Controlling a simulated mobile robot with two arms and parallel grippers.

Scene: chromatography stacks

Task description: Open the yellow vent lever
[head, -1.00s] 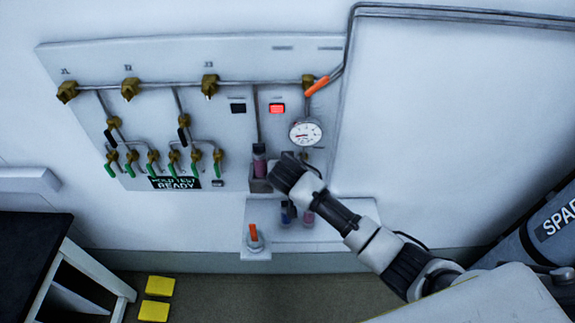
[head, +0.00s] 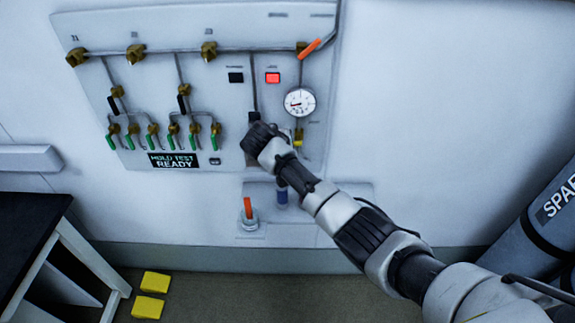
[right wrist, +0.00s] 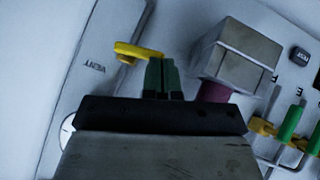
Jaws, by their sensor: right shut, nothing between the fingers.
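The yellow vent lever (head: 298,137) is on the wall panel just below the round gauge. In the right wrist view the lever (right wrist: 138,50) lies beside the printed word VENT, its free end close to my fingertips. My right gripper (right wrist: 163,72) is shut and empty, its dark green fingers together just right of the lever. I cannot tell whether they touch it. In the head view the fingers are hidden behind my right wrist, which is left of the lever. My left gripper is not in view.
A grey block holder (right wrist: 235,55) with a purple cartridge stands close right of the fingers. The gauge (head: 299,101) is above the lever. Green-handled valves (head: 173,140) are at the panel's left. A shelf (head: 255,240) with an orange-handled item (head: 248,210) is below.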

